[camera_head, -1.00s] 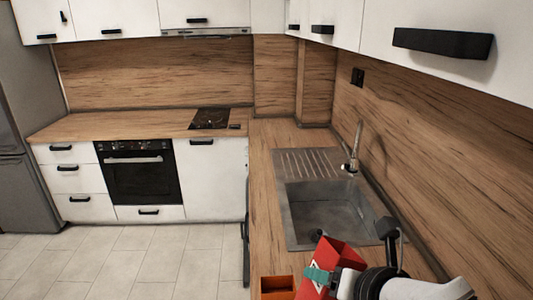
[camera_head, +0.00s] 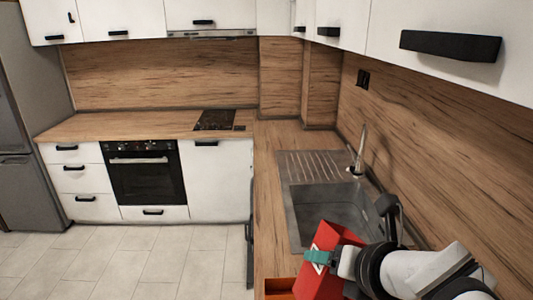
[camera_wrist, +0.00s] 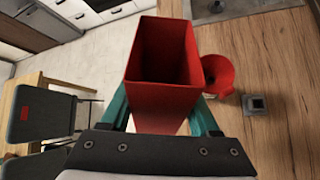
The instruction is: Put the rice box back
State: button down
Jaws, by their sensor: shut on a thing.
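The red box (camera_head: 338,241), which I take to be the rice box, is tilted at the front edge of the sink in the head view. My gripper (camera_head: 319,257) has teal fingers and is shut on this box. In the wrist view the red box (camera_wrist: 163,100) sits between the two teal fingers of my gripper (camera_wrist: 162,116).
An orange-red open container (camera_head: 279,288) stands on the wooden counter left of the box. The steel sink (camera_head: 300,238) and tap (camera_head: 358,152) lie beyond. A round red item (camera_wrist: 222,73) and a small grey square item (camera_wrist: 255,104) show in the wrist view. The far counter is mostly clear.

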jog(key=w+a+r, duration=0.2)
jog(key=w+r, duration=0.4)
jog(key=r, duration=0.1)
jog(key=f+n, duration=0.1)
jog(key=f, duration=0.1)
jog(key=s+d+f+n+y, duration=0.1)
jog(key=f, duration=0.4)
jog(key=shift+s+d+f+n+y, duration=0.25)
jog(key=shift+s+d+n+y, duration=0.05)
jog(key=shift+d+n, duration=0.1)
jog(key=s+d+f+n+g+y, duration=0.2)
jog(key=s+f+n+y, duration=0.2)
jog(key=s+f+n, duration=0.3)
jog(key=s+d+f+n+g+y, duration=0.25)
jog(key=s+f+n+y, duration=0.2)
jog(key=f+n, duration=0.35)
jog(key=shift+m+t, duration=0.35)
jog(key=shift+m, duration=0.35)
jog(key=w+a+f, duration=0.1)
jog(key=a+f, duration=0.2)
jog(key=w+a+f, duration=0.2)
jog(key=a+f, duration=0.1)
jog(key=f, duration=0.1)
jog(key=w+a+f, duration=0.1)
jog(key=a+f, duration=0.2)
jog(key=f, duration=0.1)
jog(key=shift+w+a+f, duration=0.25)
jog(key=shift+w, duration=0.1)
jog(key=shift+c, duration=0.6)
grip_release()
